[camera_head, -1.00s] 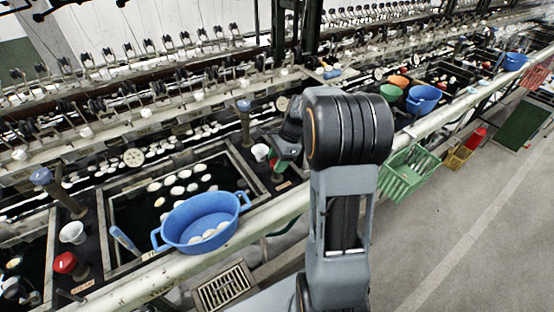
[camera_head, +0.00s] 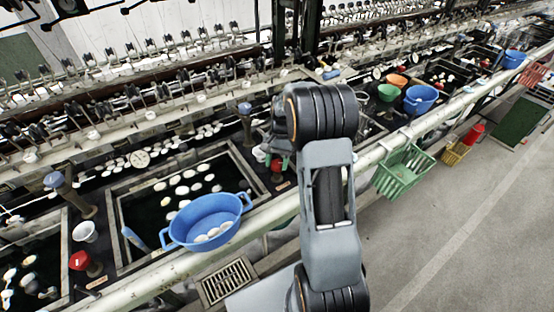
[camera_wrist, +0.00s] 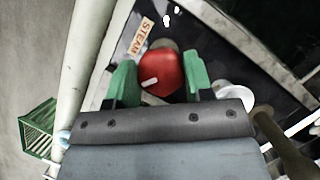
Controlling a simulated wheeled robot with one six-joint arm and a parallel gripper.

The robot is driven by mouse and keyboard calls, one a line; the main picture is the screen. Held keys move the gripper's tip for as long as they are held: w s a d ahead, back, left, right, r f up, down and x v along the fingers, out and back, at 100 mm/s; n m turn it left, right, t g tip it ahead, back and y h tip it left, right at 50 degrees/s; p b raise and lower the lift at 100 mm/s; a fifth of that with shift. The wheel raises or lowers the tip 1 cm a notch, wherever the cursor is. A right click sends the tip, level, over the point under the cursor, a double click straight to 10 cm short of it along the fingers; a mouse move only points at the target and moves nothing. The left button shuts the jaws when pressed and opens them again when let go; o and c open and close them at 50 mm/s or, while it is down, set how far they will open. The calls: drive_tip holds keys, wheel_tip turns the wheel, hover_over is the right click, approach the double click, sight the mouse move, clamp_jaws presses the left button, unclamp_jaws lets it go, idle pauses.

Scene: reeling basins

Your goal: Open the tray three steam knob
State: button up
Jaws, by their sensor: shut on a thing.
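A round red knob (camera_wrist: 162,72) with a white mark on its face sits between the two green fingers of my gripper (camera_wrist: 161,78) in the wrist view. My gripper is shut on it, one finger on each side. A label reading STEAM (camera_wrist: 141,36) lies beside the knob. In the head view my arm hides most of this spot; part of the red knob (camera_head: 277,165) shows below my gripper (camera_head: 279,154). No tray number is readable.
A white cup (camera_wrist: 233,96) and a brown post (camera_wrist: 280,140) stand close right of my gripper. A pale rail (camera_wrist: 88,40) runs along its left. In the head view a blue basin (camera_head: 206,220) and another red knob (camera_head: 80,261) are to the left.

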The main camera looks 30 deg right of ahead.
drive_tip(key=n+h, duration=0.1)
drive_tip(key=n, duration=0.2)
drive_tip(key=n+h+p, duration=0.1)
drive_tip(key=n, duration=0.2)
drive_tip(key=shift+g, duration=0.4)
drive_tip(key=shift+n, duration=0.3)
drive_tip(key=o, duration=0.9)
drive_tip(key=v, duration=1.3)
drive_tip(key=shift+w+a+r, duration=0.25)
drive_tip(key=shift+r, duration=0.1)
